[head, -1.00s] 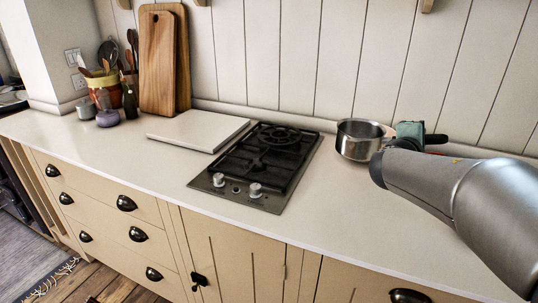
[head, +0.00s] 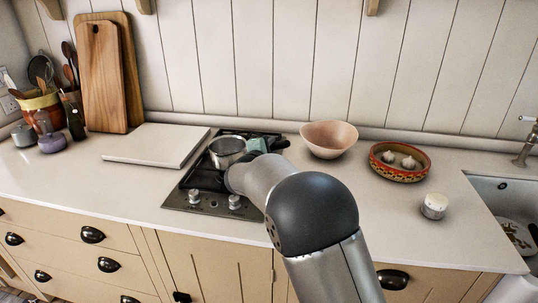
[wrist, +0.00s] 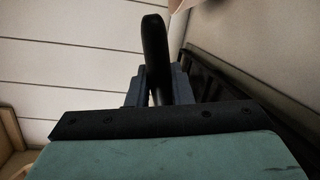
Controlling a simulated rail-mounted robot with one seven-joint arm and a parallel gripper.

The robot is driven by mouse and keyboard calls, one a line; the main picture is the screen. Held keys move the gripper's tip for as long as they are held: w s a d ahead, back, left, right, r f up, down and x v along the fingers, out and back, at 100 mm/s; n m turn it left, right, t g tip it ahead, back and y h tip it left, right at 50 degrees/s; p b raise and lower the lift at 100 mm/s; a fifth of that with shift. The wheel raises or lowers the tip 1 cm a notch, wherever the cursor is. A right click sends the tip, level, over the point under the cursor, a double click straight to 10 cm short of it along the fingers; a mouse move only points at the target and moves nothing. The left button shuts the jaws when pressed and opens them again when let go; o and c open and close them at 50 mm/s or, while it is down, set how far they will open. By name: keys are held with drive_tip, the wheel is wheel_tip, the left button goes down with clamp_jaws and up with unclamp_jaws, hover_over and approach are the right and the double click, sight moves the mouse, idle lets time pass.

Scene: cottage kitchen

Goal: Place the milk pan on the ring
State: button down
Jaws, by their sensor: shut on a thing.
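The milk pan (head: 226,150), a small steel pan, is upright over the back part of the black gas hob (head: 186,200) in the head view. I cannot tell whether its base touches the rear ring, which it hides. My gripper (head: 268,146) is to the right of the pan, shut on its black handle. In the wrist view the handle (wrist: 156,55) rises between the jaws (wrist: 152,92). The pan's bowl is not clearly seen in the wrist view. My arm hides the right front of the hob.
A white slab (head: 158,145) lies just left of the hob. A pink bowl (head: 329,139), a patterned dish with garlic (head: 400,162) and a small white-topped pot (head: 433,206) stand to the right. The sink is at far right. The wall is close behind.

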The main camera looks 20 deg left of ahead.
drive_tip(key=shift+w+a+f, duration=0.1)
drive_tip(key=shift+a+f, duration=0.05)
drive_tip(key=shift+a, duration=0.05)
drive_tip(key=shift+a+f, duration=0.1)
drive_tip(key=shift+f, duration=1.5)
drive_tip(key=shift+f, duration=0.15)
drive_tip(key=c, duration=1.3)
unclamp_jaws()
